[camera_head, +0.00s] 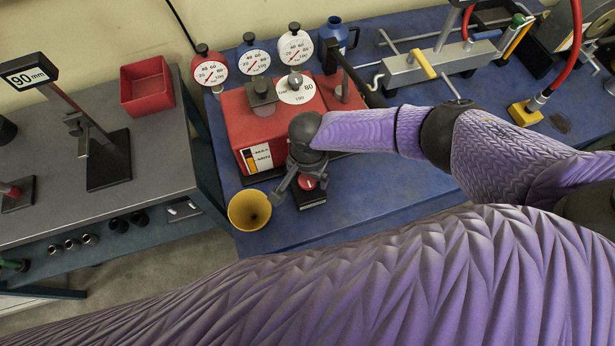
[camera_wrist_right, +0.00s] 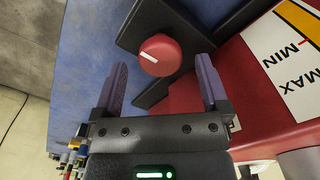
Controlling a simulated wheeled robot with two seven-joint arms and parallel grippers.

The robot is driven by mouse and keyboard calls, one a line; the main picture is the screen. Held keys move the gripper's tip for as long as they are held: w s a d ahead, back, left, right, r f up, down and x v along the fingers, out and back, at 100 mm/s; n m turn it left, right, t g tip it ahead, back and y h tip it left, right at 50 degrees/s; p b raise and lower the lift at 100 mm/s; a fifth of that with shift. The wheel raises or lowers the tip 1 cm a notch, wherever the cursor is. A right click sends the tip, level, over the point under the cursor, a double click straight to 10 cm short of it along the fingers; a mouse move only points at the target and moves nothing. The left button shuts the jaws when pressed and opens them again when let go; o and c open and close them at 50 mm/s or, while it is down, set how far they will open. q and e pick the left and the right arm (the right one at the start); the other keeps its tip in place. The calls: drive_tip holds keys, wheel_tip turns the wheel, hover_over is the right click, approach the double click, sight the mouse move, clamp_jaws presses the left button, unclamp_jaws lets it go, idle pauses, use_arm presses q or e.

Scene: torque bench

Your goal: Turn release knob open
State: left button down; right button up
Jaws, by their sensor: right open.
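The release knob (camera_head: 309,183) is a small round red knob on a black block, at the front right corner of the red pump unit (camera_head: 240,112). My right gripper (camera_head: 298,188) is open and empty, right over the knob. In the wrist view its two fingers (camera_wrist_right: 162,66) stand to the left and right of the knob, with gaps on both sides. I cannot tell whether the tips reach knob depth. My left gripper is not in view.
A yellow funnel-like cup (camera_head: 250,210) stands close left of the gripper at the blue bench's (camera_head: 370,195) edge. Several dial gauges (camera_head: 295,48) and a blue jug (camera_head: 338,35) stand behind. A grey bench (camera_head: 60,205) with a red bin (camera_head: 147,84) is at left.

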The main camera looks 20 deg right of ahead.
drive_tip(key=shift+f, duration=0.6)
